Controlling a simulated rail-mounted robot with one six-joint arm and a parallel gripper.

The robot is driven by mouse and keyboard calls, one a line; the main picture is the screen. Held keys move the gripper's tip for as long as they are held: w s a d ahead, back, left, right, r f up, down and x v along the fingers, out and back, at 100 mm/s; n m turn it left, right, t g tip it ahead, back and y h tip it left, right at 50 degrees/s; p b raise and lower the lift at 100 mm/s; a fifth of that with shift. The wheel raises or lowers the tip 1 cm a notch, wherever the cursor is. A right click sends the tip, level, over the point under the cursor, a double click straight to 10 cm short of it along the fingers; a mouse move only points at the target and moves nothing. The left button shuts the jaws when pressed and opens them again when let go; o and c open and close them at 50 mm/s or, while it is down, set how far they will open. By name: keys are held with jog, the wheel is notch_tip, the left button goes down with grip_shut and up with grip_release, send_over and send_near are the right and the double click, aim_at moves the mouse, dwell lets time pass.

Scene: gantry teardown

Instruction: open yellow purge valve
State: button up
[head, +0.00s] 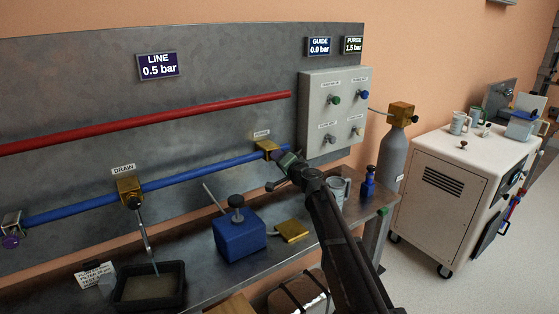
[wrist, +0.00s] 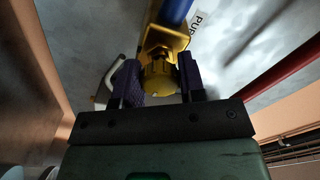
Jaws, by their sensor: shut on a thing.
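The purge valve's brass block (head: 266,149) sits at the right end of the blue pipe, under a small label. In the wrist view a yellow knob (wrist: 158,78) shows in front of the yellow valve body (wrist: 172,38), beside a label starting "PUR". My gripper (wrist: 160,84) has its two dark fingers on either side of the yellow knob and is shut on it. In the head view my gripper (head: 284,161) is at the front of the brass block and hides the knob. Whether the knob has turned cannot be told.
Displays read LINE (head: 158,66) 0.5 bar, GUIDE (head: 319,47) 0.0 bar and PURGE (head: 354,45) 1.5 bar. A grey panel (head: 313,91) with several knobs is just right of the valve. A blue block (head: 238,236), mug and blue bottle (head: 368,183) stand on the bench below.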

jog(key=shift+n, duration=0.7)
jog(key=o, duration=0.9)
jog(key=v, duration=1.1)
